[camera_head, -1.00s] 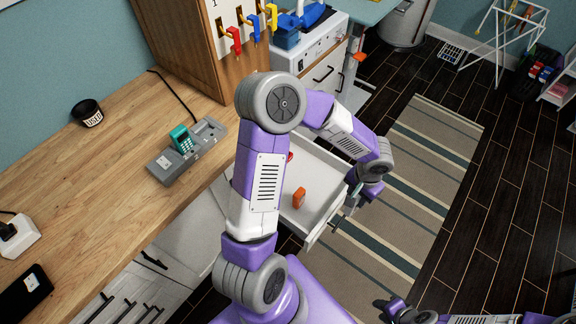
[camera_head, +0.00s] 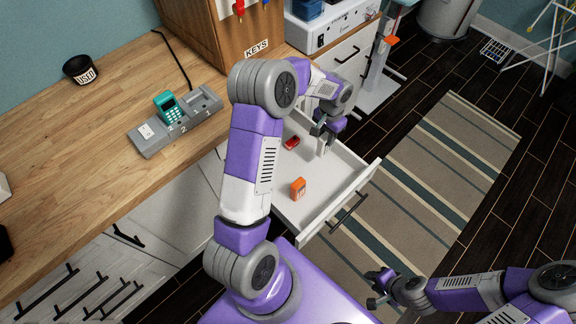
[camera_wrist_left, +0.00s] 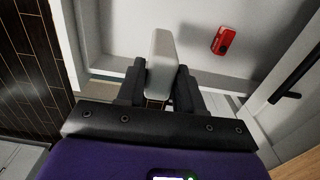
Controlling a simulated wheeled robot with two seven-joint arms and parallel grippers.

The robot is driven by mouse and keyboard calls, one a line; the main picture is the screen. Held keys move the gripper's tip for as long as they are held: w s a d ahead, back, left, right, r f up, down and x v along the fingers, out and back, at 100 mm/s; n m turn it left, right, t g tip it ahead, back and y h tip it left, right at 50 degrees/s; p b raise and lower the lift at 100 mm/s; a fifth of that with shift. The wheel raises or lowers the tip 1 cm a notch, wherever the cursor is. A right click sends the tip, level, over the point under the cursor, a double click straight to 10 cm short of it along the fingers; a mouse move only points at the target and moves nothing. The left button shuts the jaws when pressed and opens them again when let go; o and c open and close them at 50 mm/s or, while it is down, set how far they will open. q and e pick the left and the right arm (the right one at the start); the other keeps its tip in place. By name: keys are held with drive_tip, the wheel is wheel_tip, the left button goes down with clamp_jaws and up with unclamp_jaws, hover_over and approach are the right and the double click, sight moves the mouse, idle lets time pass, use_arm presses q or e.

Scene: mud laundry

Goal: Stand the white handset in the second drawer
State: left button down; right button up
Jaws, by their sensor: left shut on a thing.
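The white handset (camera_head: 322,147) is upright in my left gripper (camera_head: 326,132), which points down over the far end of the open white drawer (camera_head: 340,194). The left wrist view shows the handset (camera_wrist_left: 161,62) between the two dark fingers (camera_wrist_left: 160,90). I cannot tell whether its lower end touches the drawer floor. An orange handset (camera_head: 298,188) stands in the drawer nearer to me. A red handset (camera_head: 291,142) lies on the drawer floor at the far left and also shows in the left wrist view (camera_wrist_left: 223,40).
A grey cradle base (camera_head: 150,138) with a teal handset (camera_head: 167,106) sits on the wooden counter (camera_head: 70,165). A black cup (camera_head: 80,70) stands behind it. A wooden key cabinet (camera_head: 208,42) stands beyond. The drawer floor between the handsets is clear.

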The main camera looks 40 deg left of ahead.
sight(323, 150)
use_arm(q)
drive_tip(key=shift+w+a+f, duration=0.15)
drive_tip(key=shift+a+f, duration=0.1)
drive_tip(key=shift+f, duration=0.15)
wheel_tip(323, 150, down, 9)
drive_tip(key=shift+f+b, duration=0.15)
drive_tip(key=shift+b, duration=1.1)
drive_tip(key=shift+f, duration=0.1)
drive_tip(key=c, duration=0.7)
unclamp_jaws()
wheel_tip(323, 150, up, 12)
drive_tip(key=p, duration=0.2)
drive_tip(key=shift+p, duration=0.4)
drive_tip(key=shift+r, duration=0.2)
